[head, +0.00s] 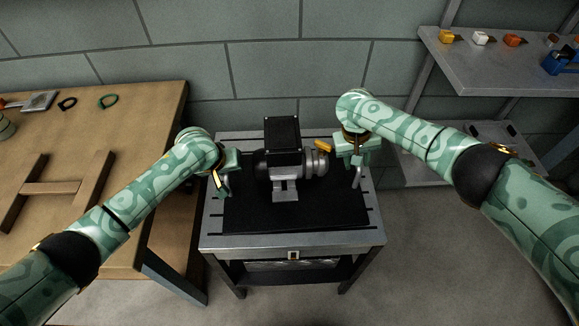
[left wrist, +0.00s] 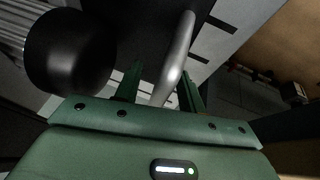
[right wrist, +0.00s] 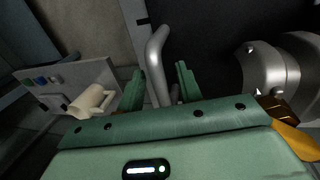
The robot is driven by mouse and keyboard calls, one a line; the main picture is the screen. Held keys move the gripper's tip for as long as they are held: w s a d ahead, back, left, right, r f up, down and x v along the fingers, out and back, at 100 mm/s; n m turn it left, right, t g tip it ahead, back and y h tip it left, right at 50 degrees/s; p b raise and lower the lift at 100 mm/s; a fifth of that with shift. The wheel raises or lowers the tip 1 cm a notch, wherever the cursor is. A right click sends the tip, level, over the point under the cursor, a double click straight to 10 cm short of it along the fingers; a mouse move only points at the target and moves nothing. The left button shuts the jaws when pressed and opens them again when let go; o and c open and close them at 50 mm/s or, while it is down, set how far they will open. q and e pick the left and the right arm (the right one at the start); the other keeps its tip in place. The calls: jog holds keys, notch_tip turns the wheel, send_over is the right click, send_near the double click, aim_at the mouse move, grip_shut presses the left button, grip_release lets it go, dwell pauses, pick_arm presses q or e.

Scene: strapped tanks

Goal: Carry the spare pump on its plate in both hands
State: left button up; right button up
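The spare pump (head: 284,158) is dark, with a black box on top and a grey metal right end. It stands upright on a black plate (head: 290,212) on a metal cart. The plate has a grey bar handle at each side. My left gripper (head: 221,184) is at the left handle; in the left wrist view that handle (left wrist: 178,58) passes between its parted fingers. My right gripper (head: 356,174) is at the right handle; in the right wrist view that handle (right wrist: 155,62) stands between its parted fingers, with gaps visible. The pump's metal end (right wrist: 268,72) shows there too.
The cart (head: 300,243) stands against a grey block wall. A wooden table (head: 110,125) at the left holds an H-shaped wooden frame (head: 55,187) and small items. A wall shelf (head: 490,68) with small blocks is at the upper right. Floor is clear at the lower right.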

pick_arm(q)
grip_shut()
pick_arm(e)
grip_shut()
dwell(1.1)
pick_arm(q)
jog(key=shift+w+r, duration=0.15)
jog(key=shift+r, duration=0.1)
pick_arm(e)
jog(key=shift+w+r, duration=0.15)
jog(key=shift+r, duration=0.1)
